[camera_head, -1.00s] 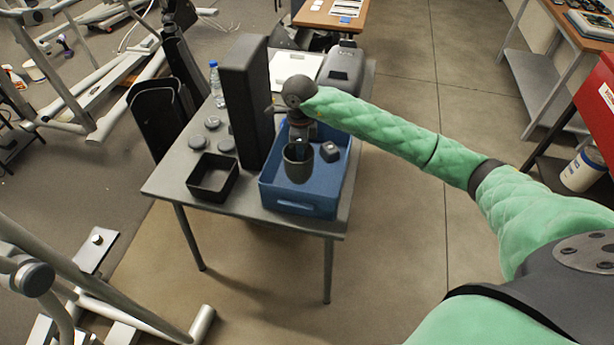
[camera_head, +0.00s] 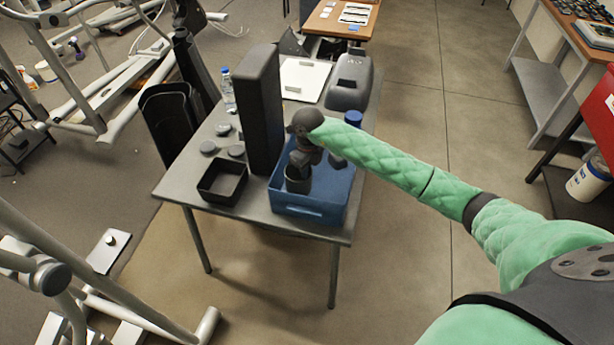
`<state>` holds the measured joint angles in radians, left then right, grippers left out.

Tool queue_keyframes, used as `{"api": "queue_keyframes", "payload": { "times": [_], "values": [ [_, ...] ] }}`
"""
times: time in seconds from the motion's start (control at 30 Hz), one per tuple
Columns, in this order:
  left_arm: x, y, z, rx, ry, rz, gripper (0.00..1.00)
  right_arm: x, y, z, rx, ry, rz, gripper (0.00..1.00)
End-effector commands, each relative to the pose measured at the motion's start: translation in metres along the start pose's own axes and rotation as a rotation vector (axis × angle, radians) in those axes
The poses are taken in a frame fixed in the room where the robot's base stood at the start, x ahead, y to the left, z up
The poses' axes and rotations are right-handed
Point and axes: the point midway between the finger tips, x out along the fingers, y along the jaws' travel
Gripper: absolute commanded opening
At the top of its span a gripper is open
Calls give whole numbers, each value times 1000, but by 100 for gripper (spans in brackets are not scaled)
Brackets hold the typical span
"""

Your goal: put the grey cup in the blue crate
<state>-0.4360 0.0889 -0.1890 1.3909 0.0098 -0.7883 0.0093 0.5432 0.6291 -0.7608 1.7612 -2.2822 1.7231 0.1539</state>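The grey cup (camera_head: 297,184) is dark and round, with its opening up. It is inside the outline of the blue crate (camera_head: 312,209), near the crate's left wall. Whether it touches the crate floor is unclear. My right gripper (camera_head: 302,167) reaches down over the crate from the right and is at the cup's rim. The wrist and the small size hide its fingertips, so I cannot see whether they grip the cup. My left gripper is out of view.
A tall black block (camera_head: 262,110) stands against the crate's left side. A black open box (camera_head: 222,180), several grey discs (camera_head: 236,151) and a water bottle (camera_head: 227,90) are on the left of the table (camera_head: 180,182). A dark machine (camera_head: 349,85) stands behind the crate.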

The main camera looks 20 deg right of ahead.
Motion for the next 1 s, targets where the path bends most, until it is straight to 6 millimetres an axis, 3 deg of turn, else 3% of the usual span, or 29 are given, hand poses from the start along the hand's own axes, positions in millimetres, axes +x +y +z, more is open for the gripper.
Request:
{"api": "queue_keyframes", "payload": {
  "times": [0.4, 0.9, 1.0],
  "values": [
    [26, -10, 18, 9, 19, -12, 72, 36, -1, 0, -1, 1, 1, 0],
    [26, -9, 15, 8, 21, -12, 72, 42, -1, 0, -2, 0, -1, 0],
    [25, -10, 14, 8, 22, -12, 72, 41, -1, 0, -2, 0, 0, 18]
  ]
}}
